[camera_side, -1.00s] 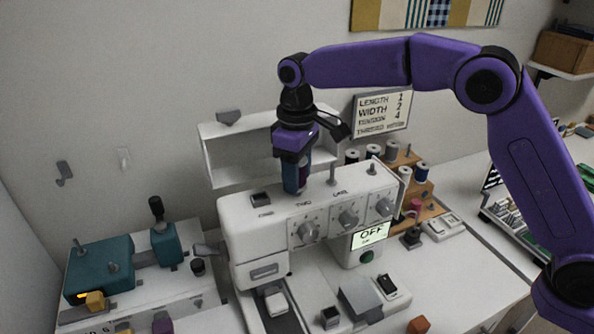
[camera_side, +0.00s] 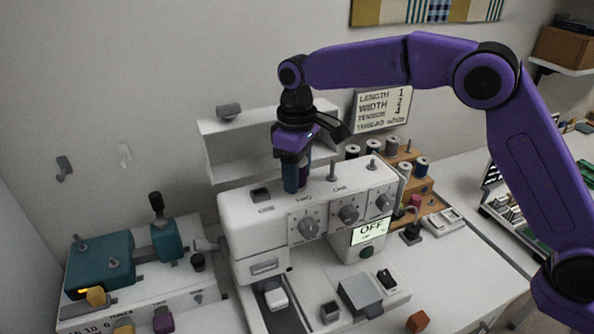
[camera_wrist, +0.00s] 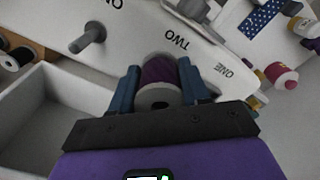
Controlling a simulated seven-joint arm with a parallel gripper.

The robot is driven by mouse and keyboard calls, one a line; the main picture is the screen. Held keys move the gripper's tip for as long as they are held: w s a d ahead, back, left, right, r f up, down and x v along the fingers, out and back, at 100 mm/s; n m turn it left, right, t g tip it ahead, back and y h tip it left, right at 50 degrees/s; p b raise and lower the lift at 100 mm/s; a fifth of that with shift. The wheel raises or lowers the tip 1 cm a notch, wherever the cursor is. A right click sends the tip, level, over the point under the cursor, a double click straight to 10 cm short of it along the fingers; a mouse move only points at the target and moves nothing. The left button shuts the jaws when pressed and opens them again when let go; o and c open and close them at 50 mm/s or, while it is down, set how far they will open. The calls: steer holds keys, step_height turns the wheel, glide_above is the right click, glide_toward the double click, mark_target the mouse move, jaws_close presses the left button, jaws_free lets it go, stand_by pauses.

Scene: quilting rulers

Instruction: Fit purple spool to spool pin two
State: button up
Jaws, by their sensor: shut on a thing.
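The purple spool (camera_wrist: 160,72) is gripped between the blue fingers of my gripper (camera_side: 297,182) and also shows as a narrow purple strip in the side view (camera_side: 304,176). My gripper (camera_wrist: 159,68) points down and is shut on the spool. The spool stands roughly upright at the top of the white sewing machine (camera_side: 235,215), beside the label TWO (camera_wrist: 177,42). Spool pin two is hidden behind the spool and fingers. I cannot tell whether the spool is around the pin or just above it. A bare grey pin (camera_side: 332,172) stands to the right; it also shows in the wrist view (camera_wrist: 90,38).
Another pin (camera_side: 372,165) stands farther right on the machine. A white open shelf (camera_side: 215,145) is close behind my gripper. A wooden rack (camera_side: 430,205) with several spools stands at the right. Teal devices (camera_side: 100,262) are at the left.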

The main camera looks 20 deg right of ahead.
steer(key=shift+f, duration=0.15)
steer(key=o, duration=1)
steer(key=shift+c, duration=0.2)
step_height(320, 180, up, 10)
steer(key=shift+r, duration=1)
steer(key=shift+s, duration=0.1)
